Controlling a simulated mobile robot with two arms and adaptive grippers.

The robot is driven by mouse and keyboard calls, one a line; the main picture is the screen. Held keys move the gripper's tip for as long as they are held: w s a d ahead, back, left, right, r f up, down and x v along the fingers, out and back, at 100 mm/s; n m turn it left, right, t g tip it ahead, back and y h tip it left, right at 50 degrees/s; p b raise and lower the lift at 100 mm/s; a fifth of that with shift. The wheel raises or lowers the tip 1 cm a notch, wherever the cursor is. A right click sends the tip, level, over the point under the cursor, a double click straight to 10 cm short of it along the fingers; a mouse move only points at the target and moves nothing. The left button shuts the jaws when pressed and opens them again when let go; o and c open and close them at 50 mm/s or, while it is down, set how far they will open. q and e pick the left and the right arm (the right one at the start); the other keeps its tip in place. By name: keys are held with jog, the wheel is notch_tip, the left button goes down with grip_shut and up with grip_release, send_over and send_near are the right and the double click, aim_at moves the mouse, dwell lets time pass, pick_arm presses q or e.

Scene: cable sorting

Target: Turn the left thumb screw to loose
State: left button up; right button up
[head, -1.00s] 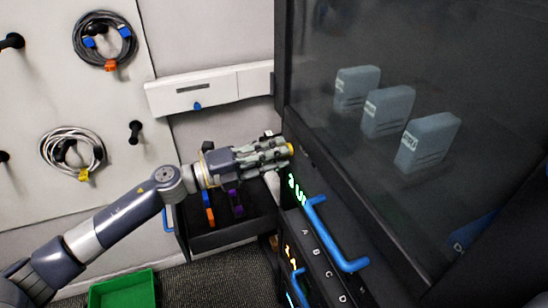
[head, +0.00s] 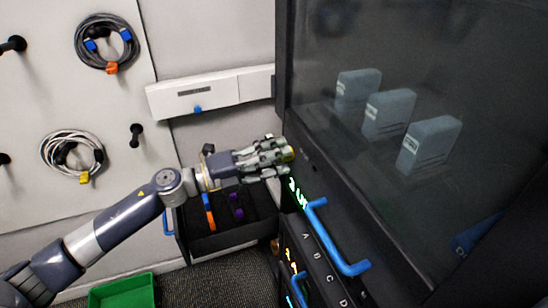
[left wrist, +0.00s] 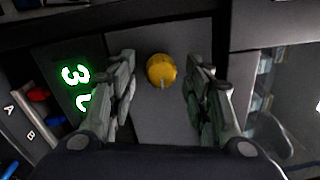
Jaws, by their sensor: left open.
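The left thumb screw is a round yellow knob (left wrist: 161,70) with a small pointer mark, on a dark grey panel in the left wrist view. In the head view the knob (head: 289,154) shows just beyond my left fingertips, at the left edge of the dark cabinet. My left gripper (head: 282,155) is open. In the left wrist view its fingers (left wrist: 162,80) stand on either side of the knob, with a clear gap on each side. My right gripper is not in view.
Green lit digits (left wrist: 76,86) glow beside the knob. A blue handle (head: 337,240) sticks out below on the lettered cabinet front. A dark bin (head: 215,238) with orange and purple items is under my left wrist. A green tray (head: 122,292) is on the floor.

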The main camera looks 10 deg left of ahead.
pick_arm(q)
jog(key=shift+a, duration=0.15)
jog(key=v, duration=1.1)
jog(key=shift+s+a, duration=0.3)
jog(key=shift+f, duration=0.1)
